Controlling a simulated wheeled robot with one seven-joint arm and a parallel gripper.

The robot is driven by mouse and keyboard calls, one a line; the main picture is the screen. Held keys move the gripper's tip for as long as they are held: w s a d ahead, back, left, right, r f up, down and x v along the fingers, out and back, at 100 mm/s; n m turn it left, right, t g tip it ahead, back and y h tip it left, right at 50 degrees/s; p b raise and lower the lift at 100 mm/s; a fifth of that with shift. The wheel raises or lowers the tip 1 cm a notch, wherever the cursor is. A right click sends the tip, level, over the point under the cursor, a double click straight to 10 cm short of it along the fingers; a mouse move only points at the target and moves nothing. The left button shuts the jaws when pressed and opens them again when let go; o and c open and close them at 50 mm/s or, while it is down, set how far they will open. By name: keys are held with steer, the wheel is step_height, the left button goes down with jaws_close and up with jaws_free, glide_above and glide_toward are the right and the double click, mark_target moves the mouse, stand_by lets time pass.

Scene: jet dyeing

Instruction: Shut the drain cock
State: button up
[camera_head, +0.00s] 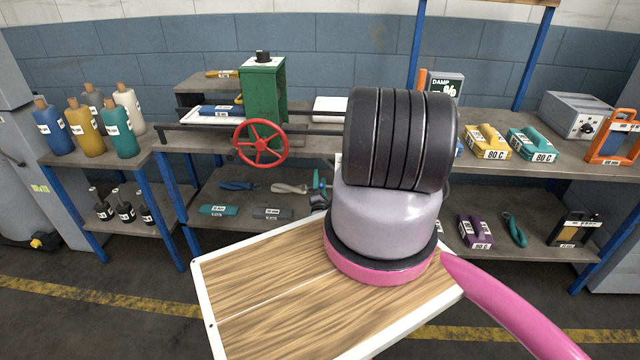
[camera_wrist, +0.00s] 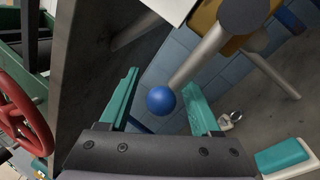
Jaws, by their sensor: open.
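In the wrist view, a blue ball knob (camera_wrist: 161,99) sits on the end of a grey metal rod (camera_wrist: 198,58). The rod runs up and right to a dark round fitting; this looks like the handle of the drain cock. My gripper (camera_wrist: 162,80) is open, with its two teal fingers on either side of the knob. I cannot tell whether either finger touches it. In the head view my arm covers the middle of the bench, and the cock cannot be made out there.
A red handwheel (camera_head: 260,143) stands before a green housing (camera_head: 263,92) left of my arm; the wheel also shows at the wrist view's left edge. Bottles (camera_head: 90,130) stand far left. Yellow (camera_head: 488,142) and teal (camera_head: 531,145) labelled blocks sit right on the bench.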

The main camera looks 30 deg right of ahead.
steer(key=v, duration=1)
steer(key=shift+s+a+f, duration=0.15)
steer(key=shift+s+a, duration=0.05)
steer(key=shift+s, duration=0.05)
steer(key=shift+s, duration=0.15)
stand_by(0.4)
